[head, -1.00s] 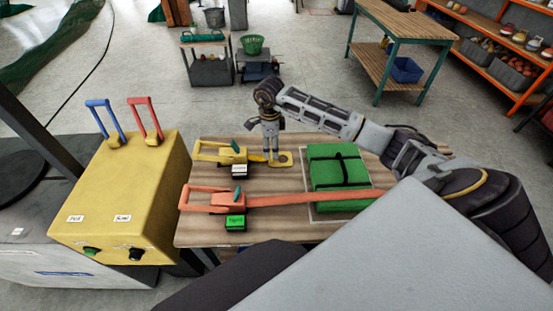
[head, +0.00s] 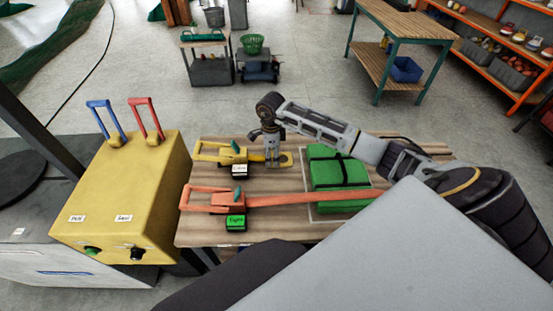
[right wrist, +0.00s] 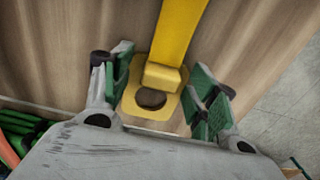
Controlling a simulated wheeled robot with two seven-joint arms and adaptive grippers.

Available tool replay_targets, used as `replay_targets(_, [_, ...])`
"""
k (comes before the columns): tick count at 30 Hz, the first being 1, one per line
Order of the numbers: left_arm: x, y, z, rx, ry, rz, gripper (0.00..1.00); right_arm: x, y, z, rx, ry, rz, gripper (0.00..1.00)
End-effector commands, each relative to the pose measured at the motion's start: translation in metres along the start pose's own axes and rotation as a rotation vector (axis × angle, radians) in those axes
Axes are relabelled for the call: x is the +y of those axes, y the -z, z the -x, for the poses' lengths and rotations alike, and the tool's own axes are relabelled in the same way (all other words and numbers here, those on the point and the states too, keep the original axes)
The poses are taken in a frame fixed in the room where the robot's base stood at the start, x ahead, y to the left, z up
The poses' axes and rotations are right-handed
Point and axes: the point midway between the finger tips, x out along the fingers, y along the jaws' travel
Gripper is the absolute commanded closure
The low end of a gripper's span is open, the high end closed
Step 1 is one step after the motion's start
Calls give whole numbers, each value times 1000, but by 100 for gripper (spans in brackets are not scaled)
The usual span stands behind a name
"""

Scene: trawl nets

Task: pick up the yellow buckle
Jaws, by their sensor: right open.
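The yellow buckle (head: 286,160) is a flat plate with a hole, at the end of a yellow strap on the wooden table (head: 290,228). In the right wrist view the buckle (right wrist: 136,112) lies between two open green-padded fingers, with the strap (right wrist: 180,28) running away from it. My right gripper (head: 272,163) points down over the buckle and partly hides it in the head view. In the right wrist view the gripper (right wrist: 163,88) has visible gaps on both sides of the buckle. My left gripper is not in view.
A yellow ratchet (head: 222,153) lies left of the buckle. A red ratchet (head: 215,200) lies nearer, its red strap (head: 300,198) running across the table. A green bundle (head: 333,171) sits on the right. A yellow box (head: 125,200) with blue and red levers stands left of the table.

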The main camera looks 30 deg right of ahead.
Motion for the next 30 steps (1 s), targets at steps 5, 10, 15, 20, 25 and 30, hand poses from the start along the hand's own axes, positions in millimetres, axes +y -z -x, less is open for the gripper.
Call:
replay_targets(5, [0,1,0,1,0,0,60,0,0,0,0,0,0,41])
replay_targets(10, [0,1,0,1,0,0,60,0,0,0,0,0,0,48])
replay_targets(15, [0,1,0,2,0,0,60,0,0,0,0,0,0,69])
replay_targets(20, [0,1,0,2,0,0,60,0,0,0,0,0,0,90])
replay_targets(25, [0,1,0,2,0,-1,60,0,0,1,0,1,0,94])
replay_targets(30, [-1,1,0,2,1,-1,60,0,0,2,0,1,0,94])
